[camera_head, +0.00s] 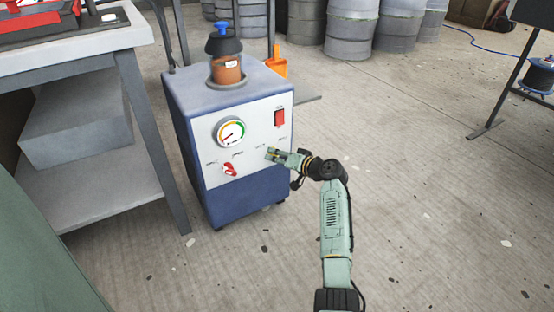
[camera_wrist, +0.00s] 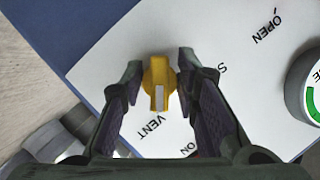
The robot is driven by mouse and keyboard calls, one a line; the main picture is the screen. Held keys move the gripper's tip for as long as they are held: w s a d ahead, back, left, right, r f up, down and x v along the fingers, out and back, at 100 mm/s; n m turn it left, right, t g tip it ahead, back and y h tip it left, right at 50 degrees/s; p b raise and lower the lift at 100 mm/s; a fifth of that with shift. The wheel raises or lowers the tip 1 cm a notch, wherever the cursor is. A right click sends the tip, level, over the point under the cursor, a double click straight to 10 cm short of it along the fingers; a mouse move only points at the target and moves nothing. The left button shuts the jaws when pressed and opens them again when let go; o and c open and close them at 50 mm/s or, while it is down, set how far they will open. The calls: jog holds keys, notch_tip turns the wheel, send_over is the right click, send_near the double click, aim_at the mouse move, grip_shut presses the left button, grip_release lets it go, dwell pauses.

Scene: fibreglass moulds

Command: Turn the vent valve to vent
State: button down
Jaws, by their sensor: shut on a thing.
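The yellow vent valve knob (camera_wrist: 159,76) sits on the white panel between my fingertips in the wrist view. Its white mark points down in that picture, toward the printed word VENT just below it. My gripper (camera_wrist: 160,72) is shut on the knob, one finger on each side. In the head view my gripper (camera_head: 272,155) reaches the right part of the pump's front panel (camera_head: 252,120) and hides the knob.
A red knob (camera_head: 229,169), a round gauge (camera_head: 230,132) and a red switch (camera_head: 279,118) share the panel. A jar (camera_head: 227,70) stands on the pump. A workbench (camera_head: 85,45) is at left, drums (camera_head: 350,28) behind. The floor at right is mostly clear.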

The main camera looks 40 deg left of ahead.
jog(key=c, duration=2.4)
grip_release()
jog(key=shift+w+r+m+y, duration=0.1)
jog(key=shift+m+y, duration=0.2)
jog(key=c, duration=1.6)
grip_release()
jog(key=v, duration=0.7)
jog(key=shift+d, duration=0.2)
